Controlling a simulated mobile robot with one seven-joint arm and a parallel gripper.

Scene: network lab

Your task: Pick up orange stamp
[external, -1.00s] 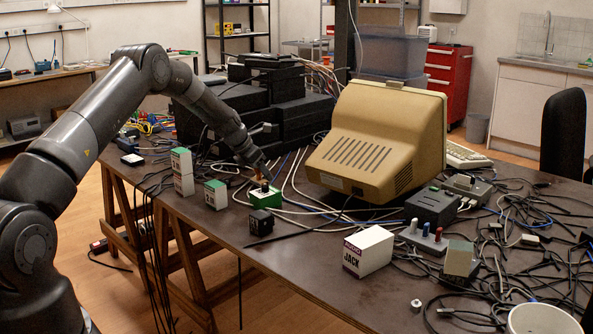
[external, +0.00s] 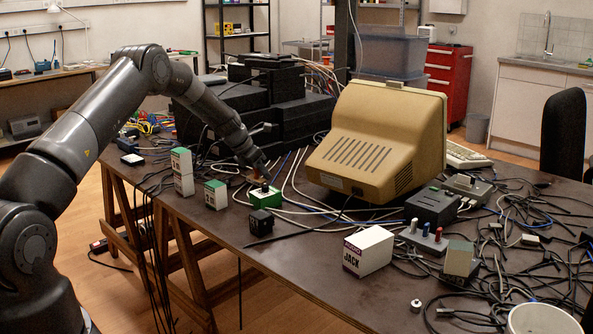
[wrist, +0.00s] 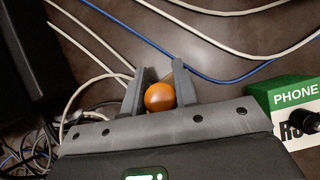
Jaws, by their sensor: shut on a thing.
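The orange stamp shows in the wrist view as a round orange knob (wrist: 160,97) between the two grey fingers of my gripper (wrist: 158,78). The fingers press on it from both sides, and its lower part is hidden. In the external view my gripper (external: 262,179) points down at the table, just behind a green and white box. The stamp is mostly hidden there. I cannot tell whether the stamp touches the table.
The green and white PHONE box (wrist: 292,95) stands close to the right of my gripper. Loose cables (wrist: 225,60) lie around. The beige monitor (external: 375,140) stands to the right, black boxes (external: 290,115) behind, and a small black cube (external: 261,222) in front.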

